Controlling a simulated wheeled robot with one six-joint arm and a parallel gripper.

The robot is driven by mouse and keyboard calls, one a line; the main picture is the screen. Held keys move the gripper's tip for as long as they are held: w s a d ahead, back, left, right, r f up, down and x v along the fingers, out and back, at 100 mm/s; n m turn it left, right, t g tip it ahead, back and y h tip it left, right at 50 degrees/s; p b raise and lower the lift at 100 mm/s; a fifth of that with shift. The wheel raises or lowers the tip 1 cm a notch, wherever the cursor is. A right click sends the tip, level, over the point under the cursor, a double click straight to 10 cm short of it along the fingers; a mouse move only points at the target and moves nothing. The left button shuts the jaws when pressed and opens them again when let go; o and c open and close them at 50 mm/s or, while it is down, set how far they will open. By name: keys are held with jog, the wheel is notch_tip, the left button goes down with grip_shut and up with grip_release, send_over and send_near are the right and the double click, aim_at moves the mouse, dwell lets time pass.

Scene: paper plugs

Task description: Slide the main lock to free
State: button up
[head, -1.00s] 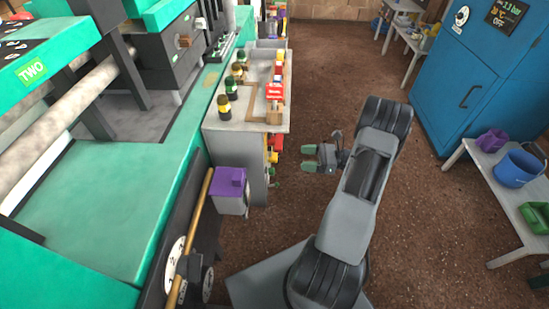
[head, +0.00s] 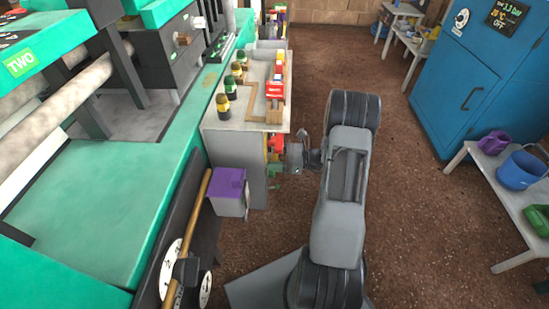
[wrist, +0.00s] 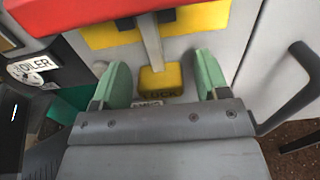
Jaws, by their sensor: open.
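In the wrist view, a yellow block (wrist: 160,82) sits at the lower end of a grey bar, in front of a grey panel. A small label (wrist: 160,94) under it is partly hidden by my gripper, and its lettering seems to end in "OCK". My gripper (wrist: 161,76) is open, with one green fingertip on each side of the yellow block and visible gaps between. In the head view, my gripper (head: 290,162) is at the right end face of the grey cabinet, beside its red and yellow parts.
A red part (wrist: 90,12) and a yellow plate (wrist: 112,36) lie above the block. A black handle (wrist: 297,90) stands out at the right. The grey cabinet (head: 238,142) carries several bottles on top. A purple-topped box (head: 229,186) is nearby.

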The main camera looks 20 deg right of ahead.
jog(key=shift+c, duration=0.5)
grip_shut()
jog(key=shift+f+b, duration=0.5)
jog(key=shift+f, duration=0.85)
jog(key=shift+c, duration=0.8)
grip_release()
jog(key=shift+d, duration=0.1)
jog(key=shift+o, duration=1.3)
jog(key=p+v, duration=0.2)
jog(key=v, duration=1.1)
jog(key=shift+s+d+p, duration=0.25)
jog(key=shift+p, duration=0.05)
